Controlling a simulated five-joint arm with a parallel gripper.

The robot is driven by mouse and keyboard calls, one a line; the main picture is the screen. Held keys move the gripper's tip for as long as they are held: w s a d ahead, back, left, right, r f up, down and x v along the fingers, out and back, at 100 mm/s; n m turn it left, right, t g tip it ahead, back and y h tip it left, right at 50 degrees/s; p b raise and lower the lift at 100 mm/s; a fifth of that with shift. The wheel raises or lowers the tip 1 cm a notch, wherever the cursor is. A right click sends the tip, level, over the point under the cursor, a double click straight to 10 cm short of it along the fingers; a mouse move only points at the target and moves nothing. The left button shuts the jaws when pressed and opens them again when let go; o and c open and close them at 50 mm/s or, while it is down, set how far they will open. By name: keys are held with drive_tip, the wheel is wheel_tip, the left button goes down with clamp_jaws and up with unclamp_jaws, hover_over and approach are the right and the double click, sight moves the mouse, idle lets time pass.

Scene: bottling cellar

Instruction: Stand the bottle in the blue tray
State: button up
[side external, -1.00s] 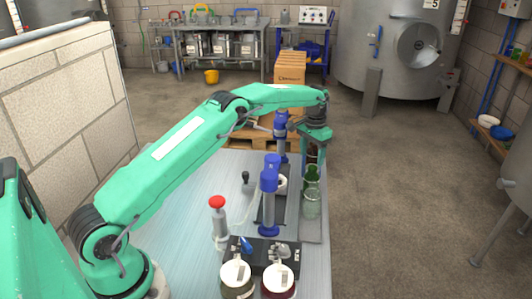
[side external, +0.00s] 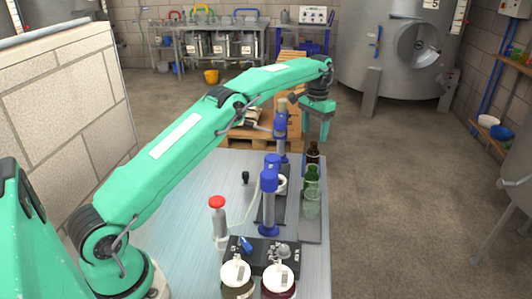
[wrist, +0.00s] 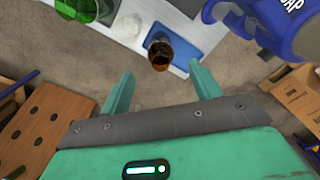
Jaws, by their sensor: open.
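The brown bottle (side external: 313,153) stands upright at the far end of the row on the bench, and its open top half shows in the wrist view (wrist: 160,50). In the wrist view the blue tray (wrist: 187,36) shows around and to the right of the bottle, which appears to stand on its left part; the base is hidden. The tray cannot be made out in the side view. My gripper (side external: 318,137) is above the bottle.
A green bottle (side external: 312,178) and a clear one (side external: 312,203) stand nearer in the same row. The blue bottling device (side external: 269,200) stands just left of them. Cardboard boxes (side external: 290,70) sit on a pallet behind the bench.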

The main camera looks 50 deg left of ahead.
drive_tip(key=shift+r, duration=1.55)
drive_tip(key=shift+r, duration=0.1)
drive_tip(key=s+d+r+t, duration=0.2)
drive_tip(key=s+d+r, duration=0.1)
drive_tip(key=s+r, duration=0.55)
drive_tip(key=s+d+r+t, duration=0.1)
drive_tip(key=s+d+r, duration=0.3)
drive_tip(key=s+r, duration=0.45)
drive_tip(key=s+d+f+t, duration=0.1)
drive_tip(key=s+f, duration=0.4)
drive_tip(key=s, duration=0.7)
drive_tip(key=s+d+f+t, duration=0.1)
drive_tip(key=s+f, duration=0.4)
drive_tip(key=s, duration=0.8)
drive_tip(key=shift+d+t, duration=0.3)
drive_tip(key=shift+d, duration=0.4)
